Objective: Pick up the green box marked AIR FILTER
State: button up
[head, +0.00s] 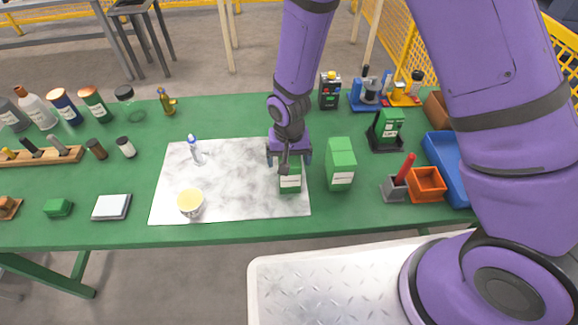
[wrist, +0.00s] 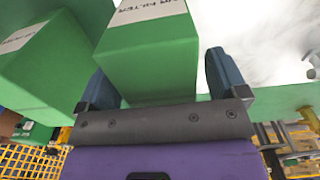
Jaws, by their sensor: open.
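A small green box with a white label (head: 290,183) stands upright on the right part of the marbled mat, under my gripper (head: 289,153). In the wrist view the same green box (wrist: 150,65) lies between my two fingers, and its partly cut-off label seems to read AIR FILTER. My gripper (wrist: 160,78) is open, with one finger on each side of this box. A gap shows at the right finger; contact at the left finger is unclear. My wrist hides part of the box's top in the head view.
A taller green box (head: 340,172) stands close to the right; it also shows in the wrist view (wrist: 48,68). A yellow-topped cup (head: 190,203) and a white bottle (head: 195,150) stand on the mat (head: 235,185). An orange bin (head: 427,185) is further right. The mat's middle is clear.

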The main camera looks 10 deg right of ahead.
jog(key=shift+f, duration=0.3)
jog(key=c, duration=1.2)
jog(key=shift+r, duration=0.1)
